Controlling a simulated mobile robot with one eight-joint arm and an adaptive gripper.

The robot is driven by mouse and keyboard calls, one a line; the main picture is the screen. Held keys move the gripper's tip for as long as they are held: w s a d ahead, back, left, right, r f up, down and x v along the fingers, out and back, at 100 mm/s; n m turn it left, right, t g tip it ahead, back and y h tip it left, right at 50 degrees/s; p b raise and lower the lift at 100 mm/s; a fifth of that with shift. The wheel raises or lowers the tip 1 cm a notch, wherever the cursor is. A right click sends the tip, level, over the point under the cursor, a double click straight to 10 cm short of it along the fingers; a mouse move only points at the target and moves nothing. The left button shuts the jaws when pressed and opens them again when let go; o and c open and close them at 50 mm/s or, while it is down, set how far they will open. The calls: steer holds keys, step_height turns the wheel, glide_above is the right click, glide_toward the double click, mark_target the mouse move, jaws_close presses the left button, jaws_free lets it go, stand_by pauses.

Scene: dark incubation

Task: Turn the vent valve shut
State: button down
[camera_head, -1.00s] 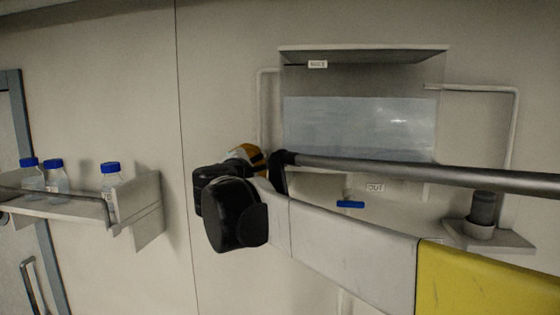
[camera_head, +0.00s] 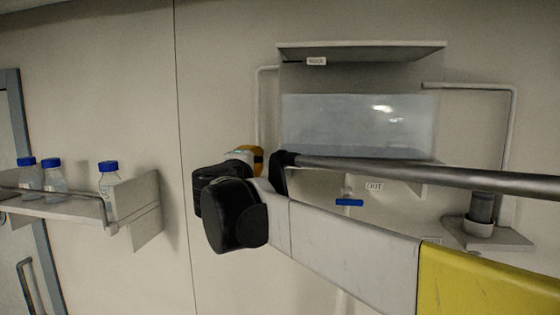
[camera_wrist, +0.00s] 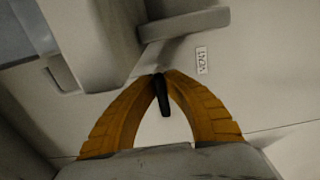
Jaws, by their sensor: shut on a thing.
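In the wrist view, my gripper (camera_wrist: 160,76) has its two yellow fingers closed at the tips on a small black handle (camera_wrist: 162,98). The handle appears to be the vent valve's lever. It points down the picture between the fingers, and its mount is not clear. A small white label (camera_wrist: 202,60) is on the wall beside it, its lettering turned and hard to read. In the head view, only an orange-yellow bit of my gripper (camera_head: 257,154) shows behind my black wrist joint, and the black handle is hidden there.
A blue valve handle (camera_head: 349,202) sits below the OUT label (camera_head: 374,186). A grey wall tank (camera_head: 358,125) is behind my arm. A bracket with a dark cylinder (camera_head: 481,208) is at right. A shelf (camera_head: 150,210) with blue-capped bottles (camera_head: 108,178) is at left.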

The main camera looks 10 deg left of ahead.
stand_by(0.3)
steer(key=c, duration=1.5)
jaws_free()
steer(key=shift+o, duration=0.2)
steer(key=s, duration=1.2)
steer(key=shift+a, duration=0.4)
